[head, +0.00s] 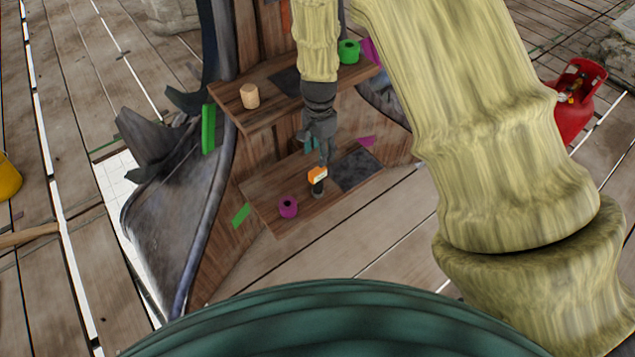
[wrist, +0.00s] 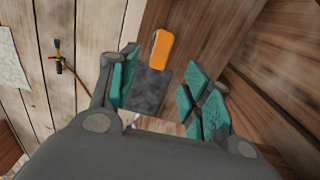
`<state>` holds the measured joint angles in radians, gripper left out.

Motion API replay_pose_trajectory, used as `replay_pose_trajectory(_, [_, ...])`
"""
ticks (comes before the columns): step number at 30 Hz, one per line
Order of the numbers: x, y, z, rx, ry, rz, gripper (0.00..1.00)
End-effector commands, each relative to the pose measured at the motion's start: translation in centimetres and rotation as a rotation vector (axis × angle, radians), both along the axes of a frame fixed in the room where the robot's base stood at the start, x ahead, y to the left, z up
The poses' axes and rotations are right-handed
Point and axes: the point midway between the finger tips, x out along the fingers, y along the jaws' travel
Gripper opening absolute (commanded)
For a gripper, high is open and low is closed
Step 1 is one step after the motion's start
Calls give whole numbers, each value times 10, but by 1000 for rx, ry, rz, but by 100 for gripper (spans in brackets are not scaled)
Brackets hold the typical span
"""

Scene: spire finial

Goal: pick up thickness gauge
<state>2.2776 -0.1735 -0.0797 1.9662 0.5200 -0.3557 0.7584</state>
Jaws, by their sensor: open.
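The thickness gauge appears to be the small orange device with a pale face (head: 318,174) on the lower wooden shelf in the head view. A dark part shows just below its orange body. In the wrist view its orange body (wrist: 163,49) lies beyond my fingertips, beside a dark grey patch. My gripper (head: 319,152) points down just above the gauge in the head view. In the wrist view my gripper (wrist: 163,85) is open, with teal pads spread to either side and nothing between them. The gauge looks apart from the fingers.
A purple ring-like piece (head: 288,207) sits on the lower shelf (head: 262,193), left of the gauge; a dark patch (head: 356,171) is to its right. The upper shelf (head: 270,118) overhangs behind, holding a wooden cylinder (head: 249,96) and a green piece (head: 348,51). A red canister (head: 577,100) stands right.

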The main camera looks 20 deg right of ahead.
Motion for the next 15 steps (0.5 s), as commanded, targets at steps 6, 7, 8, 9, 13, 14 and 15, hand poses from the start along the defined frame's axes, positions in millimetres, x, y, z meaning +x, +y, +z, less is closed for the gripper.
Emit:
replay_pose_trajectory(6, [0,0,-31,1,1,2,48])
replay_pose_trajectory(7, [0,0,-33,1,1,2,48])
replay_pose_trajectory(8, [0,0,-35,1,1,2,48])
replay_pose_trajectory(9, [0,0,-37,0,0,2,48])
replay_pose_trajectory(13, [0,1,-42,0,0,2,48])
replay_pose_trajectory(14, [-1,1,-45,0,0,3,48])
replay_pose_trajectory(15, [-1,1,-48,0,1,3,48])
